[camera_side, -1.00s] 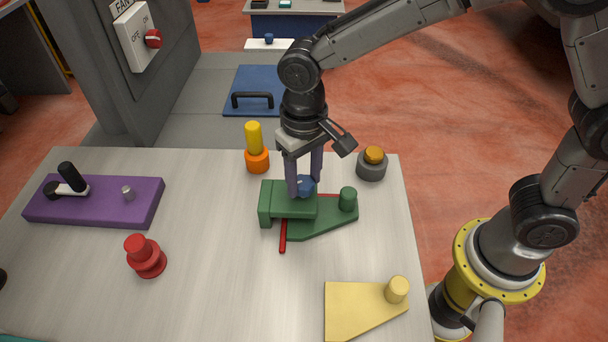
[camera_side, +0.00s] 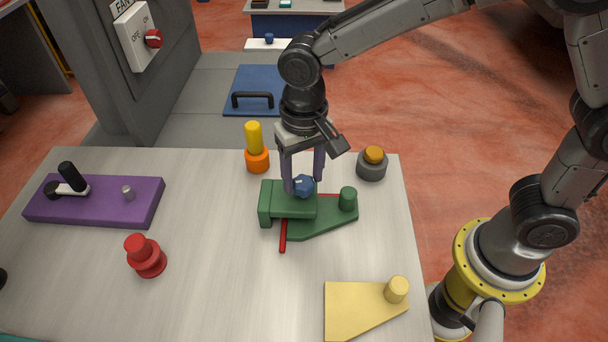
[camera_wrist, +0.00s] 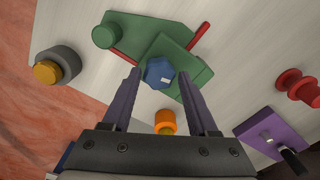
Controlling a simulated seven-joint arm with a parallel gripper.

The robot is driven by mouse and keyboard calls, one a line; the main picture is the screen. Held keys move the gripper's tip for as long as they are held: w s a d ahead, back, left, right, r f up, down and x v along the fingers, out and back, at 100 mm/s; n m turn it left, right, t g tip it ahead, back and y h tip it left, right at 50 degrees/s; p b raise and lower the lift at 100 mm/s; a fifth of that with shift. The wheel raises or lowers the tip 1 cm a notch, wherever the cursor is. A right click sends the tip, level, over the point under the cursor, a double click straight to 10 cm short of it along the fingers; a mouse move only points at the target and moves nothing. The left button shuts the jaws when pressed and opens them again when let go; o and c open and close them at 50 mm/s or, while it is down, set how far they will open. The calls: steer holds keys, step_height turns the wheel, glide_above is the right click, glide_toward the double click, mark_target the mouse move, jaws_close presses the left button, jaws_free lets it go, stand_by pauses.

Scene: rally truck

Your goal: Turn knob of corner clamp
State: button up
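The green corner clamp (camera_side: 331,222) lies on the table, with a red strip (camera_side: 283,236) running out from under its block. Its blue faceted knob (camera_side: 303,186) sits on top of the green block (camera_side: 290,207). In the wrist view the knob (camera_wrist: 159,72) shows a small white mark. My gripper (camera_side: 303,186) points down over the clamp, its two fingers spread apart with a gap on both sides of the knob. In the wrist view the fingertips (camera_wrist: 160,72) reach toward the knob from either side and do not appear to touch it.
An orange and yellow peg (camera_side: 257,160) and a grey button with orange top (camera_side: 372,164) stand behind the clamp. A yellow plate (camera_side: 355,310) lies front right, a red knob (camera_side: 145,256) and a purple lever base (camera_side: 110,207) to the left. The table between is clear.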

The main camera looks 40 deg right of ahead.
steer(key=shift+o, duration=1.3)
steer(key=shift+f, duration=0.2)
step_height(320, 180, up, 14)
steer(key=shift+f, duration=0.1)
